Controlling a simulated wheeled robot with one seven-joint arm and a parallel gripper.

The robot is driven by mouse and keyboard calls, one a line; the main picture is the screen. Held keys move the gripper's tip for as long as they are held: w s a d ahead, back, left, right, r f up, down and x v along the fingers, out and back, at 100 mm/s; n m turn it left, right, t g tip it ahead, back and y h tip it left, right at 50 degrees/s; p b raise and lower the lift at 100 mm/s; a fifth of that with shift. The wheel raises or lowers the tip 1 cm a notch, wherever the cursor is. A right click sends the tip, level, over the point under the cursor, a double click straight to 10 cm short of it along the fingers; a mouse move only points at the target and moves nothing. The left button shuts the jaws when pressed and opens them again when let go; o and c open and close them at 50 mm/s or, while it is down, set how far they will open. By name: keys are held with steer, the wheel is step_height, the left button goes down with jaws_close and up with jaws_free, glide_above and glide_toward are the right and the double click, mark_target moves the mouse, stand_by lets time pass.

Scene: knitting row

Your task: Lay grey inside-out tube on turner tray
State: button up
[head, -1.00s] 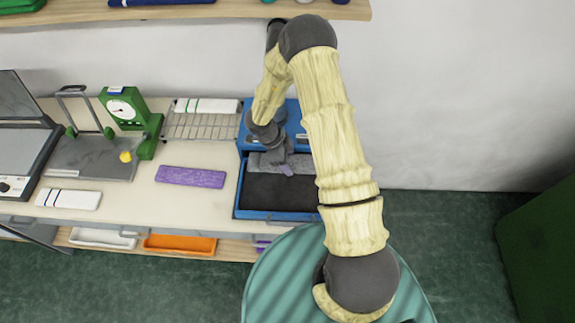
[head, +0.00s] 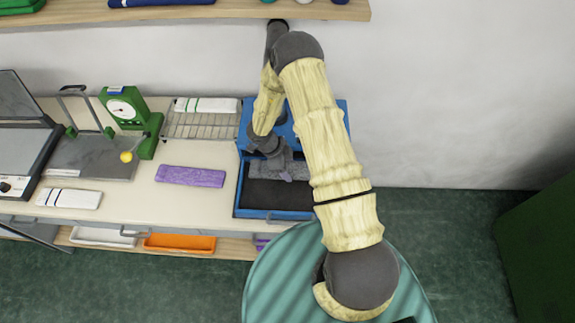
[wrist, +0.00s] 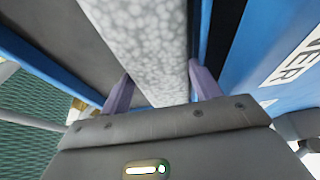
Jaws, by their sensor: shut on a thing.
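The grey tube (head: 299,171) is speckled and flat. It lies along the back of the blue turner tray (head: 270,195), which has a dark bed. My gripper (head: 286,177) reaches down over it from behind. In the wrist view, the tube (wrist: 140,40) runs between the two purple fingers of my gripper (wrist: 160,92), which are closed on its sides. The dark tray bed shows beside the tube there. I cannot tell whether the tube touches the bed. My wrist hides part of the tube in the head view.
The blue turner body (head: 337,115) stands right behind the tray. A purple tube (head: 190,176) lies on the counter to the left, near a wire rack (head: 195,125) with a white tube (head: 206,105). A green dial gauge (head: 125,108) stands further left. The tray's front is clear.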

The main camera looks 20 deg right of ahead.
steer(key=shift+f, duration=0.15)
steer(key=o, duration=0.9)
steer(key=shift+o, duration=0.2)
steer(key=shift+r+p, duration=0.35)
steer(key=shift+r, duration=0.45)
steer(key=shift+a+r+b, duration=0.25)
steer(key=shift+r+b, duration=0.05)
steer(key=shift+b, duration=0.15)
steer(key=b+v, duration=0.3)
steer(key=v, duration=0.8)
